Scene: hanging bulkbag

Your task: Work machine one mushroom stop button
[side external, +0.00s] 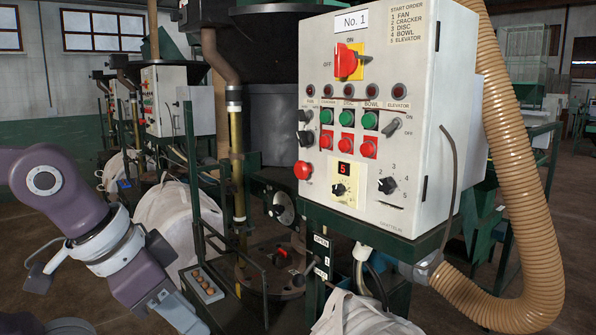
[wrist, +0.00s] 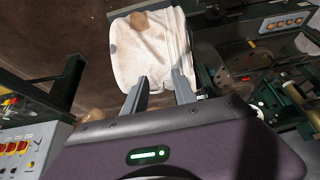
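The No. 1 control panel (side external: 375,110) is a white box at the centre right of the side view. Its red mushroom stop button (side external: 303,170) sticks out at the lower left of its front face, below two black knobs. My gripper (wrist: 160,76) shows in the wrist view with its two grey fingers apart and nothing between them. A white bag lies beyond the fingertips. In the side view my gripper is at the lower left, well below and left of the button, running to the bottom edge; its fingertips are unclear there. The mushroom button cannot be made out in the wrist view.
A white bulk bag (side external: 168,215) hangs behind my arm. A small tray (side external: 190,275) of round brown things is right of my gripper. Green frame posts stand between my gripper and the panel. A tan corrugated hose (side external: 515,150) curves down on the right.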

